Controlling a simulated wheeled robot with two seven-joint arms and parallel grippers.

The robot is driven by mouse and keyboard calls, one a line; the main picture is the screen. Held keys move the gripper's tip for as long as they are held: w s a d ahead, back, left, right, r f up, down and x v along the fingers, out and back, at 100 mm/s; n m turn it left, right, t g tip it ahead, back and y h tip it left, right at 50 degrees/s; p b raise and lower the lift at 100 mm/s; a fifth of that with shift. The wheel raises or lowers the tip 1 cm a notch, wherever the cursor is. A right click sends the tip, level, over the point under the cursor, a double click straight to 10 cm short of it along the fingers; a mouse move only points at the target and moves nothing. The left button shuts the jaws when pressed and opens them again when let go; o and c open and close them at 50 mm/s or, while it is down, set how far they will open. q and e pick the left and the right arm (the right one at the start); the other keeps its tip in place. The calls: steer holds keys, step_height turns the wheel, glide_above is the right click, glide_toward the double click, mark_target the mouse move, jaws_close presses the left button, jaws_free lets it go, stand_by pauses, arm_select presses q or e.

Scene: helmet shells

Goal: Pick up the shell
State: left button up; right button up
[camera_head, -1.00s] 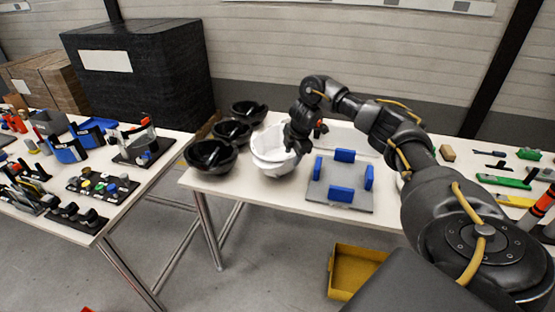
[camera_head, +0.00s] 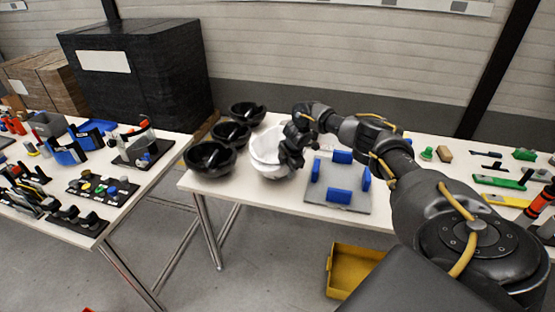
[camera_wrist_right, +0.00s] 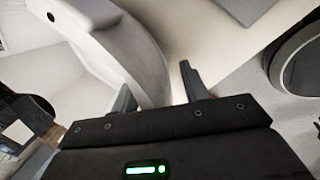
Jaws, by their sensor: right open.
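The white helmet shell (camera_head: 266,150) sits on the white table at the right end of a group of bowl-like shells. Its pale curved wall (camera_wrist_right: 118,48) fills the upper left of the right wrist view. My right gripper (camera_head: 288,164) is at the shell's right side in the head view and hides part of it. In the right wrist view the jaws (camera_wrist_right: 158,88) are apart, and the shell's edge runs down between the two fingers. I cannot tell whether either finger touches it. My left gripper is out of view.
Three black shells (camera_head: 210,158) stand left of the white one. A grey plate (camera_head: 326,201) with blue blocks (camera_head: 339,196) lies close on the right. Tools crowd the table's far right. A yellow bin (camera_head: 352,268) is on the floor; another table with parts stands left.

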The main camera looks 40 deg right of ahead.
jaws_close()
steer(key=shift+w, duration=0.1)
steer(key=shift+r, duration=0.2)
